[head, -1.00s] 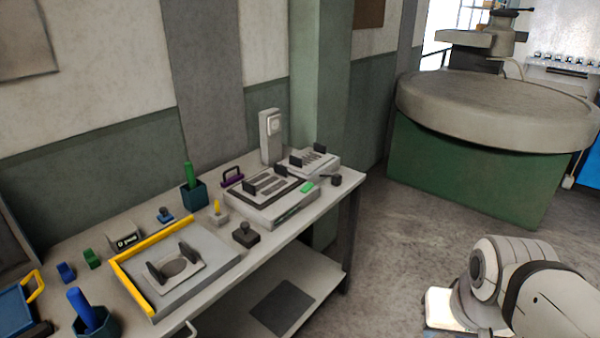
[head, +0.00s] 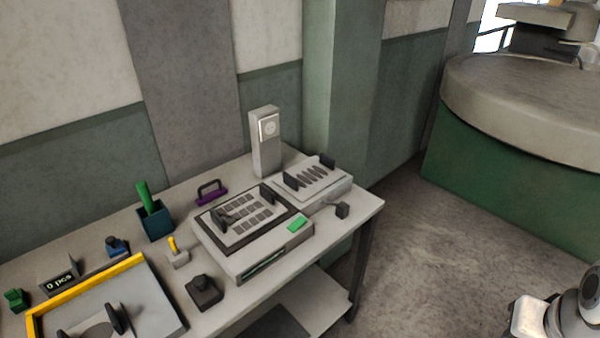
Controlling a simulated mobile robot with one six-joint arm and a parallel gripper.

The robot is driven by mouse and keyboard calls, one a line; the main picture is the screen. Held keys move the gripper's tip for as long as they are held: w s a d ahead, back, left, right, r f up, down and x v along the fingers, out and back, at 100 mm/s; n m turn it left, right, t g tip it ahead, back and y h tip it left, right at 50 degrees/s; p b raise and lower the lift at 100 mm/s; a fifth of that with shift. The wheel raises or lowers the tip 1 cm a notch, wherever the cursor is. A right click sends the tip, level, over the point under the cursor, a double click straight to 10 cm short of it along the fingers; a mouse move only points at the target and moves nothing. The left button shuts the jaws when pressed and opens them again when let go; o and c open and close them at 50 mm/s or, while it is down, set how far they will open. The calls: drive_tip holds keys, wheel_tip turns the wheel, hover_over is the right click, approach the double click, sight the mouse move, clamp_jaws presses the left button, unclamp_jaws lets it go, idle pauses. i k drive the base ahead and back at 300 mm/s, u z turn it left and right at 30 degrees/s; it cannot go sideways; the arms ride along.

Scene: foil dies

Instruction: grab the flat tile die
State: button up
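Several plate-like dies, each with two dark upright grips, are in the head view. One with a grid of small grey rectangles (head: 262,221) lies in the dark frame on top of a light grey machine (head: 228,262); it looks most like the flat tile die. A second die with slanted oval slots (head: 325,173) lies on a grey block behind it to the right. A third with a round shape (head: 92,330) lies in the yellow-edged tray, cut off by the bottom edge. Only part of my arm shows at lower right; my gripper is out of view.
The workbench (head: 365,208) also holds a grey upright post device (head: 265,145), a purple handle (head: 211,193), a green-handled tool in a dark cup (head: 154,220), a dark knob (head: 204,291) and a "0 pcs" display (head: 59,281). Open floor (head: 425,240) lies to the right.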

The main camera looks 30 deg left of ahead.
sight(235, 219)
drive_tip(key=u, duration=0.6)
drive_tip(key=i, duration=1.1)
drive_tip(key=u, duration=0.8)
